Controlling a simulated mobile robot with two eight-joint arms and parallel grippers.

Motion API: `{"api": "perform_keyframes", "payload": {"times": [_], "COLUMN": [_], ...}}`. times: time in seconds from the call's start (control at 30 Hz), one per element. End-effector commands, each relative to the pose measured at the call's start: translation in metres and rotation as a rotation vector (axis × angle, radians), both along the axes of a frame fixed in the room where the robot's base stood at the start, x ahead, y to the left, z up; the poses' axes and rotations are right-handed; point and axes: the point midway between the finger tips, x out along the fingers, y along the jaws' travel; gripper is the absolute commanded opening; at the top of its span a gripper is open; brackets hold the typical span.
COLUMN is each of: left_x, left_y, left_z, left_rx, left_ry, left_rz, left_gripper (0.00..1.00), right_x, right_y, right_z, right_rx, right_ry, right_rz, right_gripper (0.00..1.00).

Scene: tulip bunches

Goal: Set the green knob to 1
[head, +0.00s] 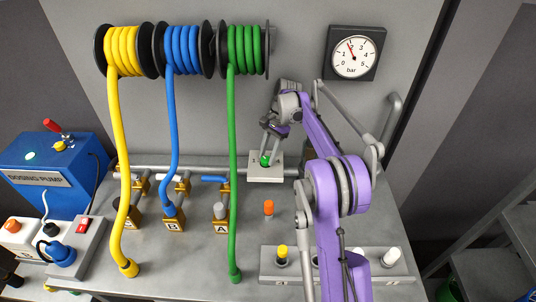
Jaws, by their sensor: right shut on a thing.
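The green knob (265,160) sits on a pale square plate (265,176) at the back of the grey bench. Its scale marks are too small to read, so its setting cannot be told. My right gripper (267,149) reaches down from above, its fingers on either side of the knob and shut on it. The fingers hide part of the knob. My purple right arm covers the bench to the right of the plate. My left gripper is not in view.
Yellow, blue and green hoses (233,170) hang from wall reels in front of the bench fittings. A pressure gauge (355,52) is on the wall. An orange-capped peg (268,208) and a grey rack (268,264) stand nearer. A blue dosing pump (40,190) is at left.

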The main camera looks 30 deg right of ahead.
Motion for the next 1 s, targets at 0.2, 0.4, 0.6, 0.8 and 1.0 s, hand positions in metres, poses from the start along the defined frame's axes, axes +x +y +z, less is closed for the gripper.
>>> {"api": "perform_keyframes", "payload": {"times": [0.2,0.4,0.6,0.8,1.0], "left_x": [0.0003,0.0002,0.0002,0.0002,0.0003], "left_y": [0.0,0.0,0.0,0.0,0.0], "left_z": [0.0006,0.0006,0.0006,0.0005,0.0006], "left_rx": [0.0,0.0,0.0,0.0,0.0], "left_ry": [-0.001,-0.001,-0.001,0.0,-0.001], "left_rz": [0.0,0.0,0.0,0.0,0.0], "left_gripper": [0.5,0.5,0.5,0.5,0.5], "right_x": [0.0005,0.0005,0.0004,0.0003,0.0003], "right_y": [-0.0004,-0.0004,-0.0004,-0.0001,-0.0001], "right_z": [0.0007,0.0005,0.0006,0.0002,0.0034], "right_rx": [-0.001,-0.002,-0.001,-0.001,-0.001], "right_ry": [-0.001,-0.001,-0.001,-0.001,-0.001], "right_rz": [0.02,0.019,0.019,0.019,0.019], "right_gripper": [0.0,0.0,0.64,0.74,0.74]}}
